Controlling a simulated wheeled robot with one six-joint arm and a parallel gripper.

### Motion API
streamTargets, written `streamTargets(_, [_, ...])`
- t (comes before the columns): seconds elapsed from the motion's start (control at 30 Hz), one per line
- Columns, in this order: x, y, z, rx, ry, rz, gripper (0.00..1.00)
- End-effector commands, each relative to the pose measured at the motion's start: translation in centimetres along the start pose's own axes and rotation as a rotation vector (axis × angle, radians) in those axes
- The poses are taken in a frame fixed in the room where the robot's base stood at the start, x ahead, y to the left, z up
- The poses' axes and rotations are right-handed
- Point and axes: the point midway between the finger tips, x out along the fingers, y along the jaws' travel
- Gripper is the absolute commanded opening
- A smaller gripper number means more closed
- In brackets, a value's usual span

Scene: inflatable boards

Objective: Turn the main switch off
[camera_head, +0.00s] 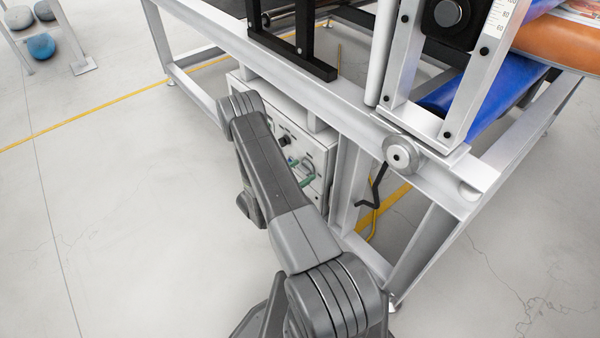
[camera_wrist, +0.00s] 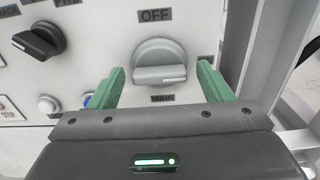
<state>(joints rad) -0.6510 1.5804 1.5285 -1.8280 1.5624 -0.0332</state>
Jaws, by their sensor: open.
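The main switch (camera_wrist: 160,65) is a large grey rotary knob on a white panel, above a label reading MAIN and below a label reading OFF (camera_wrist: 156,15). Its raised grip lies crosswise in the wrist view, with a white mark toward its right end. My gripper (camera_wrist: 162,84) is open, with one green finger low to the left of the knob and the other low to the right. The fingers look clear of the knob; the depth gap is hard to judge. In the head view my gripper (camera_head: 299,173) is at the control box, partly hidden by my arm.
The control box (camera_head: 318,150) sits under a grey metal frame (camera_head: 345,105). A black selector knob (camera_wrist: 38,40), a white button (camera_wrist: 48,104) and a partly hidden blue button (camera_wrist: 87,100) are left of the switch. A frame post (camera_wrist: 270,50) stands close on the right.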

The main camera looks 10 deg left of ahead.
Motion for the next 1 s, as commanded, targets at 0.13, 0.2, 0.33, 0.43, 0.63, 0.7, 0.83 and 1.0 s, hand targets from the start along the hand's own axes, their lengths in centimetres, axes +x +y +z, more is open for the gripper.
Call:
streamTargets(0.13, [0.06, 0.02, 0.01, 0.000, 0.000, 0.000, 0.73])
streamTargets(0.2, [0.05, 0.02, 0.02, 0.000, 0.000, 0.000, 0.73])
streamTargets(0.33, [0.04, 0.02, 0.01, 0.000, 0.000, 0.000, 0.53])
streamTargets(0.43, [0.03, 0.02, 0.01, 0.000, 0.000, 0.000, 0.33])
streamTargets(0.63, [0.03, 0.00, -0.01, -0.005, 0.000, 0.000, 0.28])
streamTargets(0.7, [0.03, 0.00, -0.05, -0.015, 0.000, -0.001, 0.28])
streamTargets(0.83, [0.03, 0.00, -0.13, -0.054, 0.000, -0.001, 0.28])
streamTargets(1.0, [0.05, 0.06, -0.19, -0.152, 0.000, -0.001, 0.28])
